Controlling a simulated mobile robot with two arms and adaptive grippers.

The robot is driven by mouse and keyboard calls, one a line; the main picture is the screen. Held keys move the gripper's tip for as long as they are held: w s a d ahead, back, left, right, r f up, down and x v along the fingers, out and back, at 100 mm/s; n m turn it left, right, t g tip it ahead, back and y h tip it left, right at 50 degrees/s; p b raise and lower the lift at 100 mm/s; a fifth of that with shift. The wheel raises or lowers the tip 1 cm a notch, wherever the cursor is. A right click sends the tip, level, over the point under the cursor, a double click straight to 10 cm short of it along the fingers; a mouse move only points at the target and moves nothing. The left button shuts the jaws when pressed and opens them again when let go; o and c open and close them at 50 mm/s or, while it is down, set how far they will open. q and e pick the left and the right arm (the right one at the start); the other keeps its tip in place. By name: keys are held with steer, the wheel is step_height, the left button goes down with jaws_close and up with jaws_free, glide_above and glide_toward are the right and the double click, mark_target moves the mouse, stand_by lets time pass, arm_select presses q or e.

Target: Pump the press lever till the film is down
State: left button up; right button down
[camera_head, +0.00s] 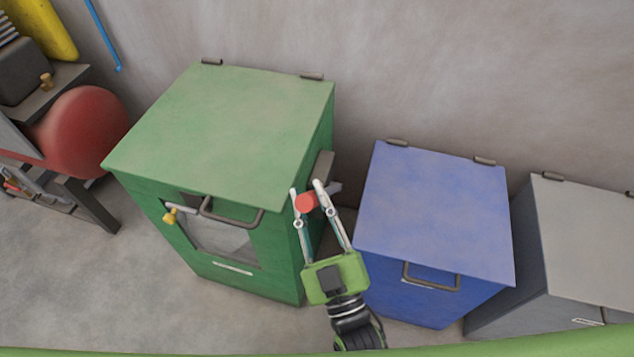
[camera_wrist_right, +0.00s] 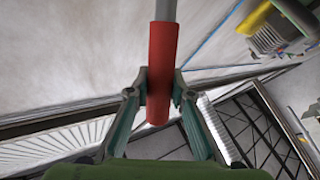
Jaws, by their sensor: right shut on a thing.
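The press lever has a red grip (camera_head: 306,202), which sits between the fingers of my right gripper (camera_head: 306,189) beside the right side of the green box (camera_head: 225,130). In the right wrist view the red grip (camera_wrist_right: 159,75) stands upright on a grey rod (camera_wrist_right: 165,9), with the fingers of my right gripper (camera_wrist_right: 158,85) closed on both sides of it. The green box has a closed lid, a front window (camera_head: 215,238) and a handle (camera_head: 232,218). The film cannot be made out. My left gripper is not in view.
A blue bin (camera_head: 435,205) with a shut lid stands right of the green box, and a grey bin (camera_head: 585,225) beyond it. A red tank (camera_head: 85,130) is at the left. My right forearm lies in the gap before the blue bin. Open floor (camera_head: 90,280) shows at lower left.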

steer(key=shift+s+a+f+b, duration=0.25)
steer(key=shift+s+f+b, duration=0.1)
steer(key=shift+s+f, duration=0.45)
steer(key=shift+w, duration=0.1)
steer(key=c, duration=1.8)
jaws_free()
steer(key=shift+r, duration=0.1)
steer(key=v, duration=1.2)
